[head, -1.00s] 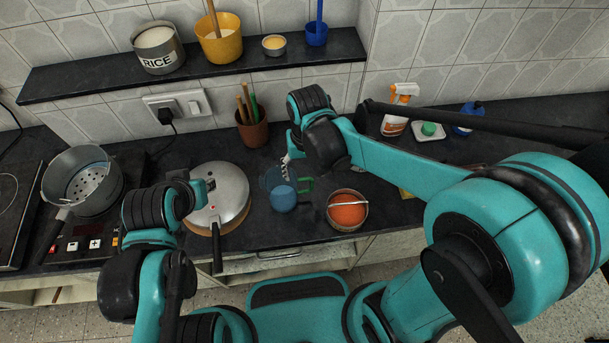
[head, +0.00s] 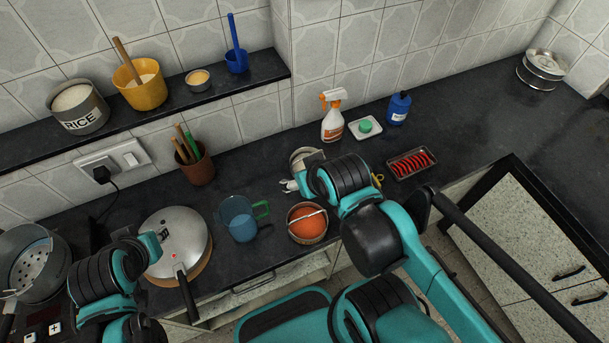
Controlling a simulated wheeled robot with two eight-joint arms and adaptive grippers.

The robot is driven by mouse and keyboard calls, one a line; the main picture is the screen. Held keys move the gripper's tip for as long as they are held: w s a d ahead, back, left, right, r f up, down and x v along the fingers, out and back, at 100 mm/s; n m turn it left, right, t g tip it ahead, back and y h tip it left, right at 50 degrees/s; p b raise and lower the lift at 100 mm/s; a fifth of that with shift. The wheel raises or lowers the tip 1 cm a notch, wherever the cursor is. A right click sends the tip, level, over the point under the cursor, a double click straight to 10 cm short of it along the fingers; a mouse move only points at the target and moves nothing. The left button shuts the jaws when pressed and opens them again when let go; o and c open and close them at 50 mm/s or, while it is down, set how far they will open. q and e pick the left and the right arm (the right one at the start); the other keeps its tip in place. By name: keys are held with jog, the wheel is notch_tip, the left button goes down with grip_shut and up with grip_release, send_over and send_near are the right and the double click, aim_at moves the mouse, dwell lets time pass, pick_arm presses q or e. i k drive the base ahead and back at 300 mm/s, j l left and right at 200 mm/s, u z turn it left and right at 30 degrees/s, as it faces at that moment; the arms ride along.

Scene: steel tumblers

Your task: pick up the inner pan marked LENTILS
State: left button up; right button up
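No label reading LENTILS is legible in view. A small round pan (head: 307,234) with orange contents and a thin stick across it sits on the counter in the centre. A pale round vessel (head: 301,156) stands behind my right gripper, which partly hides it. My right gripper (head: 289,185) is beside that vessel, behind the orange-filled pan; its opening is too small to read. My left gripper (head: 152,243) is at the left edge of the silver lidded cooker (head: 184,232); its fingers are not clear.
A blue mug (head: 238,222) with a green handle stands between cooker and orange-filled pan. A RICE pan (head: 80,122) is on the shelf. A spray bottle (head: 332,122), soap dish (head: 365,128) and red-filled tray (head: 412,163) stand right. Counter beyond them is mostly clear.

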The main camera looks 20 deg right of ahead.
aim_at(307, 222)
jog(key=k+z, duration=0.45)
jog(key=k+l+z, duration=0.15)
jog(key=z, duration=0.3)
jog(key=k+j+z, duration=0.85)
jog(key=i+l, duration=0.1)
